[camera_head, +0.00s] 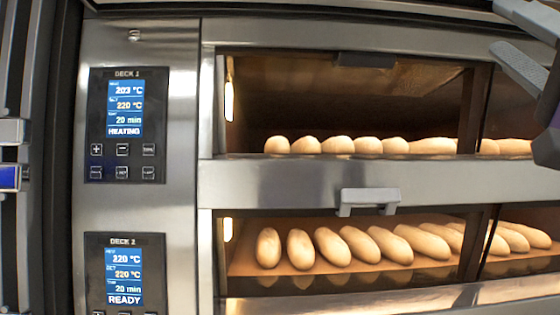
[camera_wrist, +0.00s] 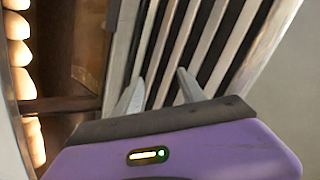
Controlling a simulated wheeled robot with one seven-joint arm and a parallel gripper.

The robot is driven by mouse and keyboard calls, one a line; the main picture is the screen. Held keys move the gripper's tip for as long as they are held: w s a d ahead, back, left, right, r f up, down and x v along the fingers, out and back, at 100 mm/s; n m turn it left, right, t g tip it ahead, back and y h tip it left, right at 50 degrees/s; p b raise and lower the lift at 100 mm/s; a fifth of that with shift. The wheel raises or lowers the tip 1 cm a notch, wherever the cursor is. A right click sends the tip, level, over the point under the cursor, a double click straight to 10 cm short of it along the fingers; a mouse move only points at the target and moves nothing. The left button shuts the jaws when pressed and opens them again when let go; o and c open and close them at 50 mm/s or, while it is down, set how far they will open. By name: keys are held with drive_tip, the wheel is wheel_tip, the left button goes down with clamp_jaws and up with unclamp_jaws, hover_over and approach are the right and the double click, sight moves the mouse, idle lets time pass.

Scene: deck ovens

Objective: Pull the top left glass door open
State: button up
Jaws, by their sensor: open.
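The top left glass door (camera_head: 345,95) is in the upper deck, beside the DECK 1 panel, and looks shut in the head view. A dark handle (camera_head: 365,60) sits on its top edge. Pale loaves (camera_head: 367,146) show in a row behind the glass. My gripper (camera_head: 494,26) is at the upper right, to the right of that handle and apart from it in the picture. In the wrist view my gripper (camera_wrist: 157,83) is open, with two grey fingers and nothing between them. The handle cannot be made out in the wrist view.
The DECK 1 panel (camera_head: 128,125) reads heating, 203 °C. The DECK 2 panel (camera_head: 125,275) reads ready. A steel handle (camera_head: 368,200) sticks out above the lower glass door (camera_head: 345,285). Slatted metal (camera_wrist: 195,45) lies beyond my fingers in the wrist view.

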drive_tip(key=w+d+f+g+h, duration=0.15)
drive_tip(key=f+h, duration=0.25)
drive_tip(key=f, duration=0.7)
drive_tip(key=w+f+h, duration=0.3)
drive_tip(key=f, duration=0.8)
drive_tip(key=s+a+f+n+g+b, duration=0.1)
drive_tip(key=s+a+f+n, duration=0.1)
drive_tip(key=f, duration=0.8)
drive_tip(key=s+a+f+n+g+b, duration=0.1)
drive_tip(key=s+f, duration=0.1)
drive_tip(key=f, duration=0.9)
drive_tip(key=s+a+f+n+g+y, duration=0.1)
drive_tip(key=s+a+f+n+g, duration=0.2)
drive_tip(key=s+f, duration=1.1)
drive_tip(key=s+a+f+n+g+y+b, duration=0.1)
drive_tip(key=s+a+f+g, duration=0.4)
drive_tip(key=s+f, duration=1)
drive_tip(key=shift+s+f+n+g+y+b, duration=0.3)
drive_tip(key=shift+f+n+g+y, duration=0.25)
drive_tip(key=shift+n+g, duration=0.35)
